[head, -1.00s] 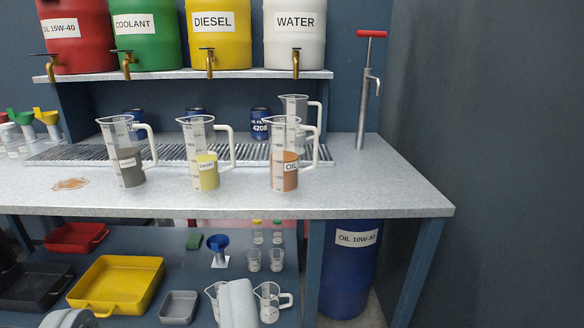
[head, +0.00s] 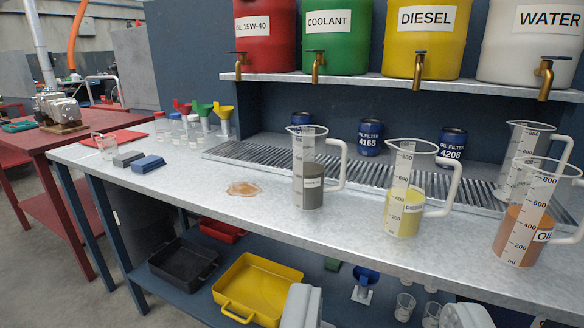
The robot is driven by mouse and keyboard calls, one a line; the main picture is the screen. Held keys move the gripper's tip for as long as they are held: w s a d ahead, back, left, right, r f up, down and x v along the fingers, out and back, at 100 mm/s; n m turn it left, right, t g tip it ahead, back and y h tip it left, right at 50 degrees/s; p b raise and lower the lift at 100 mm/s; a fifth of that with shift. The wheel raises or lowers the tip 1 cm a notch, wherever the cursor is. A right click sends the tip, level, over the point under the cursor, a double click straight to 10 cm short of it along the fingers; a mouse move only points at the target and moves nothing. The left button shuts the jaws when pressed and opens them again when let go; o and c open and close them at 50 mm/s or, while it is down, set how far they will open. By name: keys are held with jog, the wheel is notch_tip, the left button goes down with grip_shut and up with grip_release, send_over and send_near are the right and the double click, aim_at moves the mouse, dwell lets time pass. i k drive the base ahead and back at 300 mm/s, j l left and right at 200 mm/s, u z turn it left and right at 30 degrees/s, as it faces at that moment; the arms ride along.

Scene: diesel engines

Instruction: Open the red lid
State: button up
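A small clear bottle (head: 161,130) with a red lid (head: 159,115) stands on the grey workbench (head: 230,170), toward its left back part. The lid sits on top of the bottle and looks closed. It is small in this view, so its details cannot be made out. Other small bottles with pale lids (head: 176,117) stand just to its right.
Red, green and yellow funnels (head: 223,112) stand right of the bottles. Grey and blue blocks (head: 148,164) and a small beaker (head: 105,146) lie nearer the left. Measuring jugs (head: 312,185) stand along the right. An orange spill (head: 244,189) marks the bench. A red table (head: 75,145) stands left.

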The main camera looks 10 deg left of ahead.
aim_at(122, 136)
jog(key=i+j, duration=0.3)
jog(key=u, duration=1.35)
jog(key=i+j, duration=0.15)
jog(key=i, duration=0.4)
jog(key=i+j, duration=0.2)
jog(key=i, duration=0.35)
jog(key=i+j, duration=0.15)
jog(key=i, duration=0.45)
jog(key=i+j, duration=0.15)
jog(key=i, duration=0.4)
jog(key=i+j, duration=0.2)
jog(key=i, duration=0.35)
